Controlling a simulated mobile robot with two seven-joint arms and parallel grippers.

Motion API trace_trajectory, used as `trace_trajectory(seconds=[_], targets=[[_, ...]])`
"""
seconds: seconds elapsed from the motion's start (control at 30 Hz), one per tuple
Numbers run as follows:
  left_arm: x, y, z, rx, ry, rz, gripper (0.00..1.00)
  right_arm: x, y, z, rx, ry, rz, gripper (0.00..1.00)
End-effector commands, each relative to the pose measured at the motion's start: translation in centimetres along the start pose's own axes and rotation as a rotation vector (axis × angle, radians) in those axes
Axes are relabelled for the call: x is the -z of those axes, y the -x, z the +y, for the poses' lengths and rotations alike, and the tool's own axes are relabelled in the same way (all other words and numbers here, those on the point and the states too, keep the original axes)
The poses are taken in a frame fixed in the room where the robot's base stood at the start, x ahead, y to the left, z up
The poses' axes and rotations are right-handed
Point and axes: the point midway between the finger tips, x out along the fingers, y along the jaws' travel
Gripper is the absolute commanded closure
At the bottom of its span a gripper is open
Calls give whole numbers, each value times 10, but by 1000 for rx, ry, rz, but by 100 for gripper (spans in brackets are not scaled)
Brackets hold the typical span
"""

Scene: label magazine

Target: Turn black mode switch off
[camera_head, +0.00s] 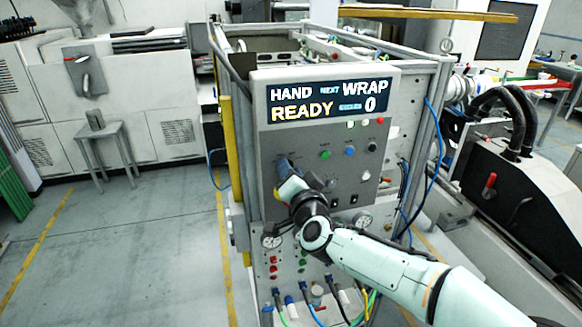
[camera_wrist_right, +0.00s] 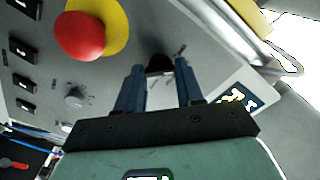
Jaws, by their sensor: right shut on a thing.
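The black mode switch (camera_wrist_right: 158,65) is a dark rotary knob on the grey control panel, between the fingertips of my right gripper (camera_wrist_right: 158,74) in the wrist view. The two blue-grey fingers are shut on it, one on each side. Small markings show on the panel beside the knob. In the head view my right gripper (camera_head: 284,166) is at the left side of the panel (camera_head: 335,155), and the arm and gripper hide the switch there. My left gripper is not in view.
A red emergency button (camera_wrist_right: 80,36) on a yellow plate sits close to my right gripper. Above the panel, a display (camera_head: 327,98) reads HAND, WRAP, READY and 0. Hoses and cables hang below.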

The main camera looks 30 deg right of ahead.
Motion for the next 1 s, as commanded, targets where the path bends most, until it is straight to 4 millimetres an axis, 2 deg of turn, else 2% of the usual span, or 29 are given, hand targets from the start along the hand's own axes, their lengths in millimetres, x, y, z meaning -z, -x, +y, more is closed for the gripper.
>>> trace_trajectory(seconds=[0.2,0.5,1.0], targets=[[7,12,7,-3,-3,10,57,1,0,-1,0,179,-1,94],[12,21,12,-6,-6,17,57,0,0,0,0,346,0,94],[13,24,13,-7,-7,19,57,0,0,0,-1,414,0,94]])
